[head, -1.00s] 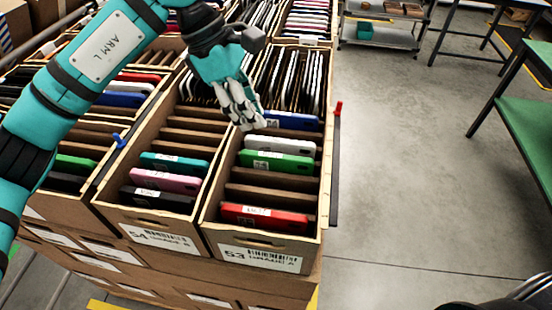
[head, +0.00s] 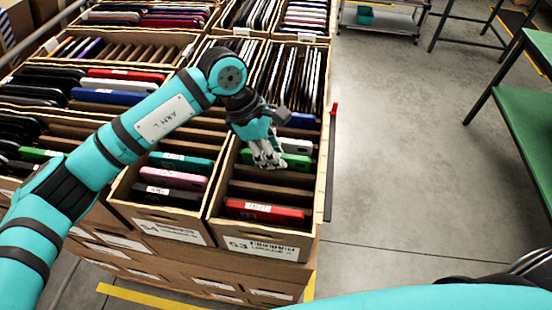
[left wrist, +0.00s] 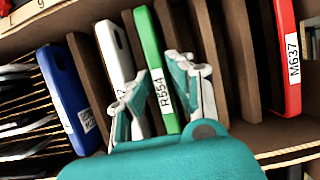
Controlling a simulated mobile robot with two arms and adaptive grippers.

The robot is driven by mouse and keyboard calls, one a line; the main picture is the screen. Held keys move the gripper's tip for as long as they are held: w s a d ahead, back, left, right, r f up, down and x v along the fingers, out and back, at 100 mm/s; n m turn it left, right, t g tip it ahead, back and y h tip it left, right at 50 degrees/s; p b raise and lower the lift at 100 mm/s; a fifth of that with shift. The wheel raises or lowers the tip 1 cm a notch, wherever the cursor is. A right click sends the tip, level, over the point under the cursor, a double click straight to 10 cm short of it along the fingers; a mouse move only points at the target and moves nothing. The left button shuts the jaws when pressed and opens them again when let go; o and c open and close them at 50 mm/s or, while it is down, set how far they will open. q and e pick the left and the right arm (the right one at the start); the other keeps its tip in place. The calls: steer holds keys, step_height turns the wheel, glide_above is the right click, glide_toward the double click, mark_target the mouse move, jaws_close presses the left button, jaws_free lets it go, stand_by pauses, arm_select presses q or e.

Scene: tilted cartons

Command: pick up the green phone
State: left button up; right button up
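The green phone (head: 293,161) stands on edge in a slot of carton 53 (head: 262,246), between the white and red phones. In the left wrist view the green phone (left wrist: 150,50) has a label reading R654. My left gripper (head: 268,162) is over it, pointing down. In the left wrist view the fingers of my left gripper (left wrist: 161,94) are apart, one on each side of the green phone. I cannot tell whether they touch it. In the head view the gripper hides part of the phone. My right gripper is not in view.
A white phone (left wrist: 115,55) stands close beside the left finger, with a blue phone (left wrist: 65,95) farther left. A red phone (left wrist: 287,60) stands to the right, past brown dividers. Carton 54 (head: 168,228) adjoins on the left. Open floor (head: 410,170) lies right.

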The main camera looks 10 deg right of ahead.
arm_select(q)
jaws_close()
